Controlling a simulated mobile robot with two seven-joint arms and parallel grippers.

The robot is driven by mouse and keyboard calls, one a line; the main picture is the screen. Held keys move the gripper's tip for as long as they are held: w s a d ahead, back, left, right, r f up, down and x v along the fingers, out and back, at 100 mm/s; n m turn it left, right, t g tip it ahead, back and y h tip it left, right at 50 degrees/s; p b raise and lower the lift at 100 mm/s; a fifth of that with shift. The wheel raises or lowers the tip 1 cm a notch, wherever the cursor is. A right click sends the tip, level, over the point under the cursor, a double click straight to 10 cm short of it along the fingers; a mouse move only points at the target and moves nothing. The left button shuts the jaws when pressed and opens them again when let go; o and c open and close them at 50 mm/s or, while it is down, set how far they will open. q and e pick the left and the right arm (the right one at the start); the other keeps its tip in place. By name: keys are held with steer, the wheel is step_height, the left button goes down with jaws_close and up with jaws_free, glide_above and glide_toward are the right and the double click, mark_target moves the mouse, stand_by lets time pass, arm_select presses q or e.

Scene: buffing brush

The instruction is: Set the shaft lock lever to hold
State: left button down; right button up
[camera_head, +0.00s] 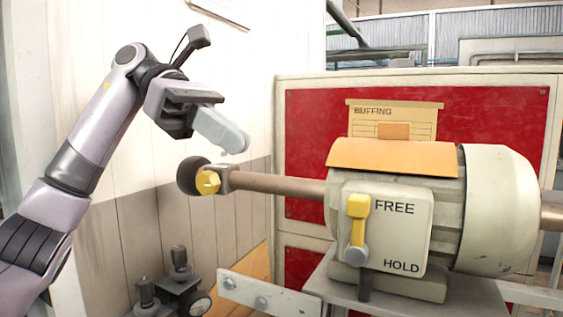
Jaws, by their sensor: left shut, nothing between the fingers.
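The shaft lock lever (357,222) is yellow with a grey round pivot at its lower end. It stands upright on a pale plate (405,233) marked FREE at the top and HOLD at the bottom, with its yellow end level with FREE. The plate is on the front of a cream motor housing (497,210). My left gripper (240,143) is shut and empty, up and to the left of the lever, clear of it and above the shaft. My right gripper is not in view.
A shaft (275,186) runs left from the housing to a yellow nut (207,181) and a dark round end (188,176). A red panel (310,130) with a BUFFING card (393,115) stands behind. Dark fittings (180,285) with a gauge sit low left. Space before the lever looks clear.

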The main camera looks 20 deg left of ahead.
arm_select(q)
steer(key=b, duration=0.2)
glide_toward(348, 199)
step_height(348, 199, down, 4)
steer(key=d, duration=0.4)
steer(key=shift+w+d+p, duration=0.15)
steer(key=shift+w+p, duration=0.15)
steer(key=shift+d, duration=0.55)
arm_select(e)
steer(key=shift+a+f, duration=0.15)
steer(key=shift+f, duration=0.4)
arm_select(q)
steer(key=shift+r, duration=0.15)
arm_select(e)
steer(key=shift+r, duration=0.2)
arm_select(q)
steer(key=shift+d+r+p, duration=0.15)
steer(key=shift+d+p, duration=0.05)
steer(key=shift+p, duration=0.4)
steer(key=shift+y, duration=0.3)
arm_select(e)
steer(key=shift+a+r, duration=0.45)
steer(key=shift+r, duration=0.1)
